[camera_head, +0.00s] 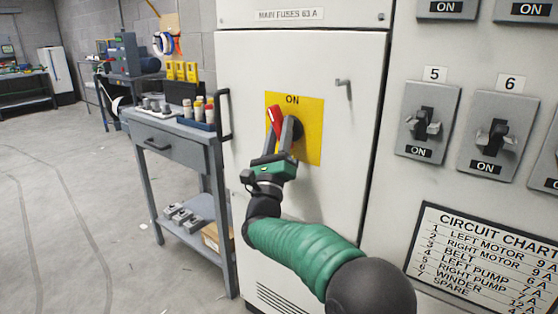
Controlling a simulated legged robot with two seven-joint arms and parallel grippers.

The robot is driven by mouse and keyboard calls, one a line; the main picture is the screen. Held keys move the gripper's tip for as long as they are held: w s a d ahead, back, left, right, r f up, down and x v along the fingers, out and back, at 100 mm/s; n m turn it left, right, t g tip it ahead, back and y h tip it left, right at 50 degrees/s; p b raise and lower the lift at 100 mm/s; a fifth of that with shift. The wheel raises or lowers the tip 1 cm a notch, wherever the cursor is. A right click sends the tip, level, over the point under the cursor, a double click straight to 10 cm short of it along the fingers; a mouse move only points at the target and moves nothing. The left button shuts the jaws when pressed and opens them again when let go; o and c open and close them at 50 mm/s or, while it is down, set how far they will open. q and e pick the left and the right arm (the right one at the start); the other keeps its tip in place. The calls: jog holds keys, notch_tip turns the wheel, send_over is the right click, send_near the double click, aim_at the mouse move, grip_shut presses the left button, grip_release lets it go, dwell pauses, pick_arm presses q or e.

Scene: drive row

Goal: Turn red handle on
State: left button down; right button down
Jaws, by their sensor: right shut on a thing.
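The red handle (276,121) sits on a yellow plate (312,148) marked ON, on the front of the light grey fuse cabinet (345,190). The handle is tilted, its upper end leaning to the left of the ON label. My right gripper (283,130) is at the handle, its fingers closed around it. The fingers hide the lower part of the handle and the middle of the plate. My right arm reaches up from the bottom right. My left gripper is not in view.
A grey workbench cart (180,143) with fuses stands left of the cabinet. A panel with breaker switches (428,120) and a circuit chart (485,260) is at the right. A cabinet latch (344,84) sticks out above right of the plate. Open floor lies at the left.

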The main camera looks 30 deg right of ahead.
jog(key=m+g+h+b, duration=0.2)
jog(key=m, duration=0.1)
jog(key=f+m+g+h+b, duration=0.1)
jog(key=m+g+h+b, duration=0.1)
jog(key=m, duration=0.2)
jog(key=shift+d+f+g+h+b, duration=0.1)
jog(key=shift+f+g+h+b, duration=0.05)
jog(key=shift+g+h+b, duration=0.2)
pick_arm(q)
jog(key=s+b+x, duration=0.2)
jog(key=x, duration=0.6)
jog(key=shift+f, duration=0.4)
pick_arm(e)
jog(key=shift+r+m+g+h, duration=0.15)
jog(key=shift+m+g+h, duration=0.4)
jog(key=shift+m+g, duration=0.45)
jog(key=shift+r+m+g+h, duration=0.15)
jog(key=shift+m+g+h, duration=0.5)
jog(key=shift+m, duration=0.55)
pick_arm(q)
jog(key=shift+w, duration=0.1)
pick_arm(e)
jog(key=shift+g, duration=0.3)
jog(key=shift+r, duration=0.1)
jog(key=c, duration=1.5)
grip_release()
jog(key=o, duration=0.3)
jog(key=shift+w+d, duration=0.1)
jog(key=shift+r, duration=0.1)
